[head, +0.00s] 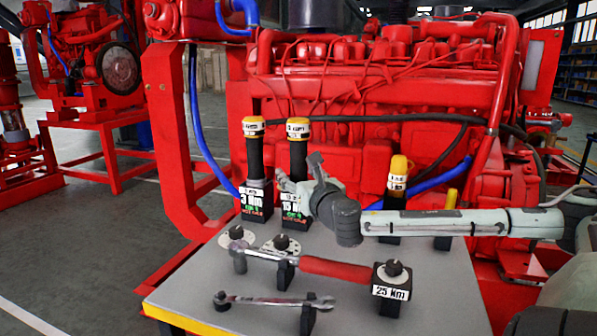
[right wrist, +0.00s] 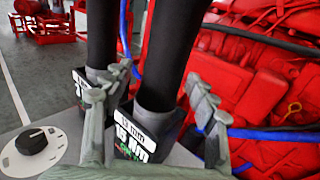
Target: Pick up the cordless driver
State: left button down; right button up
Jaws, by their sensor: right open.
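Two upright black cordless drivers with yellow-and-white collars stand in black holders on the grey table. The left one (head: 254,155) has a 3 Nm label, and the right one (head: 298,152) has a 15 Nm label. A shorter yellow-topped tool (head: 398,172) stands further right, partly hidden by my right arm. My right gripper (head: 300,174) is open at the 15 Nm driver. In the right wrist view, that driver (right wrist: 160,55) rises between the spread fingers (right wrist: 158,85); I cannot tell whether they touch it. My left gripper is not in view.
A torque wrench with a red handle (head: 335,269) lies on stands across the table (head: 390,322), with a smaller wrench (head: 275,301) in front. Black knobs (head: 281,242) and a 25 Nm box (head: 392,280) are nearby. The red engine (head: 350,90) stands close behind.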

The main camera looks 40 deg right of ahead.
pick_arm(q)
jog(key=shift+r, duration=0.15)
pick_arm(e)
grip_shut()
jog(key=shift+r, duration=0.15)
dwell(0.4)
jog(key=shift+w, duration=0.1)
